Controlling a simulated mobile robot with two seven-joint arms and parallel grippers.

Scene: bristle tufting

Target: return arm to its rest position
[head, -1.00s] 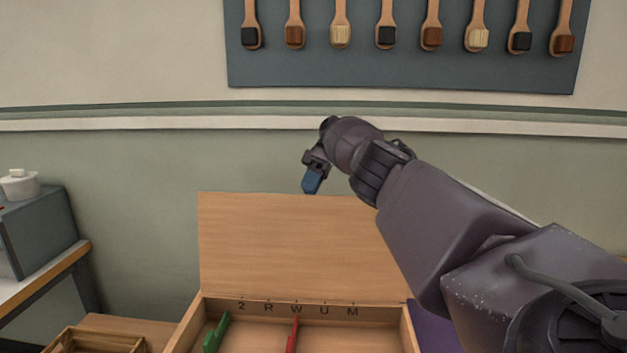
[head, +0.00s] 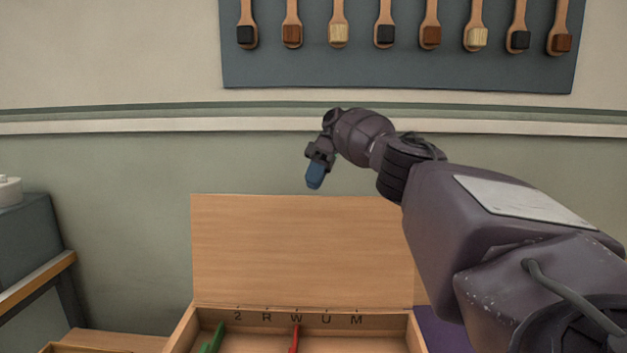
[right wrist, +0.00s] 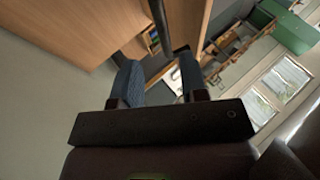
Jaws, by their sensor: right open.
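My right arm comes in from the right in the head view. Its gripper (head: 315,176), with blue finger pads, hangs in the air above the open wooden box, in front of its raised lid (head: 300,250). In the right wrist view the two blue fingers (right wrist: 158,85) stand apart with nothing held between them. My left gripper is not in view.
The box has a ledge (head: 340,318) marked 2 R W U M, with a green piece (head: 213,338) and a red piece (head: 294,338) inside. A purple surface (head: 440,330) lies right of it. A grey cabinet (head: 28,235) stands at left. Brushes hang on a wall board (head: 400,70).

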